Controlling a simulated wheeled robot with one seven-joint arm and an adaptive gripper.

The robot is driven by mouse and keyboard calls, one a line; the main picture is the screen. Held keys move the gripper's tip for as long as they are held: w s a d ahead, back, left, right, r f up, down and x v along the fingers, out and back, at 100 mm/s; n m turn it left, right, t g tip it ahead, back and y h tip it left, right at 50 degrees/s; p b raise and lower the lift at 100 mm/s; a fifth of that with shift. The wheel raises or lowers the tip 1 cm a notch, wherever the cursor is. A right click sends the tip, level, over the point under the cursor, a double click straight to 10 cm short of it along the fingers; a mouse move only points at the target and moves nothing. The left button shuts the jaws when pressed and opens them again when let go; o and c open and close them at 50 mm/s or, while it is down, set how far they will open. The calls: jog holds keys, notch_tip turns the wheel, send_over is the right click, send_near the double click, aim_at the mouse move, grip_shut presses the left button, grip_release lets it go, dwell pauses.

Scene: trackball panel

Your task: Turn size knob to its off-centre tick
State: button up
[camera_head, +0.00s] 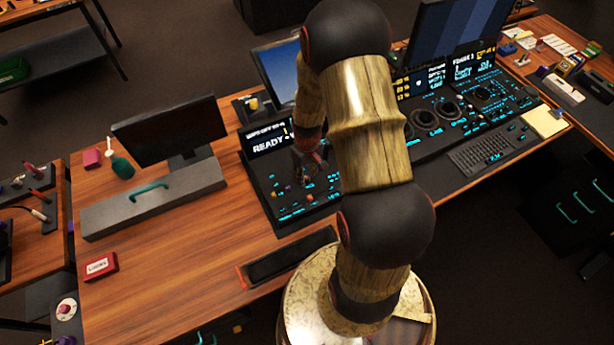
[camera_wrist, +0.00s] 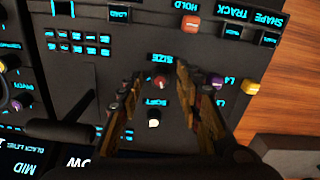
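The size knob (camera_wrist: 160,82) is a small red knob next to the upside-down SIZE label in the wrist view. Its pointer and ticks are too small to read. My gripper (camera_wrist: 158,85) is open over the panel, one finger on each side of the size knob, with a visible gap to it. Whether the fingertips are level with the knob is unclear. In the head view my gripper (camera_head: 308,158) is above the left control panel (camera_head: 262,190). The arm partly hides that panel, and the size knob cannot be made out there.
In the wrist view a white SOFT knob (camera_wrist: 153,119) sits close by. A purple knob (camera_wrist: 216,81), a yellow knob (camera_wrist: 250,88) and a red HOLD knob (camera_wrist: 190,22) lie around it. Bare wooden desk (camera_wrist: 285,95) lies to the right. A monitor (camera_head: 278,72) stands behind the panel.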

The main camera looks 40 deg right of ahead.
jog(key=shift+f, duration=0.1)
jog(key=shift+c, duration=1.2)
grip_shut()
